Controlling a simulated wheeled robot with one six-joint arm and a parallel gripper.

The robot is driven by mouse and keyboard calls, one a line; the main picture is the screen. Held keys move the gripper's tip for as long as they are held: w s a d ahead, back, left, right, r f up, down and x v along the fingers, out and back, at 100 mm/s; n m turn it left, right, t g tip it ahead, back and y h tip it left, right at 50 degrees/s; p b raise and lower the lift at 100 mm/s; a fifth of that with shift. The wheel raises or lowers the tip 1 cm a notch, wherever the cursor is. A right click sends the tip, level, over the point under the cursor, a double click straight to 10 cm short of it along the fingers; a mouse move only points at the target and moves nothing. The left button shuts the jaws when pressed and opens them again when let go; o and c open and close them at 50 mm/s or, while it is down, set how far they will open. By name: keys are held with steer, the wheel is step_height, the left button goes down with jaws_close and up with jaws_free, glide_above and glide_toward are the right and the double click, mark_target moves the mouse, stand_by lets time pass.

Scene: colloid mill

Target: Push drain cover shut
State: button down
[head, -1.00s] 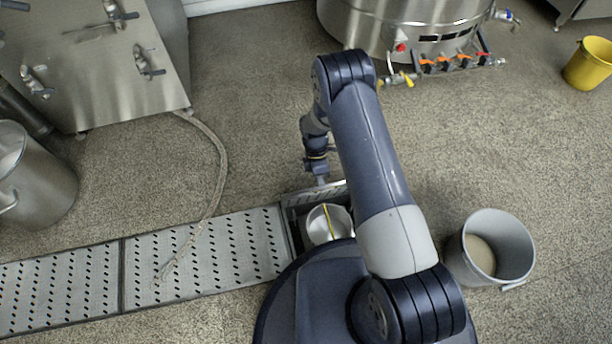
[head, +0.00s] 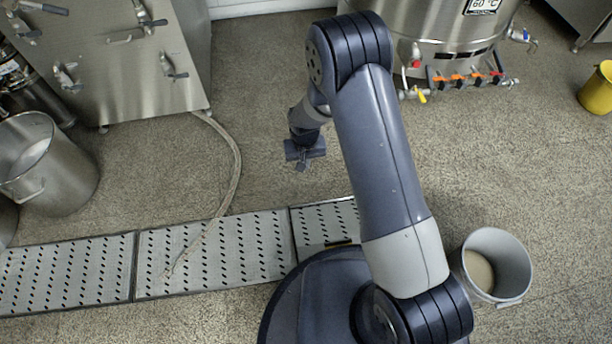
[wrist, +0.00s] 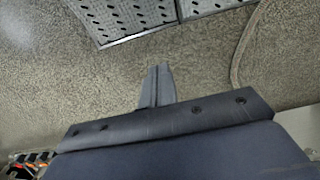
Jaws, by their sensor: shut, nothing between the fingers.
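The drain cover (head: 322,222) is the perforated metal panel at the right end of the floor channel. It lies down over the opening, roughly in line with the panel beside it; I cannot tell if it is fully flush. A dark strip with a yellowish mark shows at its near edge, partly hidden by my base. The cover also shows at the top of the wrist view (wrist: 125,17). My gripper (head: 301,166) is shut and empty, above the floor just beyond the cover and apart from it. Its closed fingers also show in the wrist view (wrist: 160,72).
Fixed perforated panels (head: 215,252) continue left, with a hose (head: 232,180) lying across them. A grey bucket (head: 497,263) stands right of my base. A steel tank (head: 450,45) with valves stands behind, a steel pot (head: 60,170) at left.

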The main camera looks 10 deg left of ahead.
steer(key=s+d+f+b, duration=0.1)
steer(key=s+f+b, duration=0.2)
steer(key=f, duration=0.7)
steer(key=shift+d+f+b, duration=0.2)
steer(key=shift+d+b, duration=0.05)
steer(key=shift+b, duration=0.45)
steer(key=shift+s, duration=0.15)
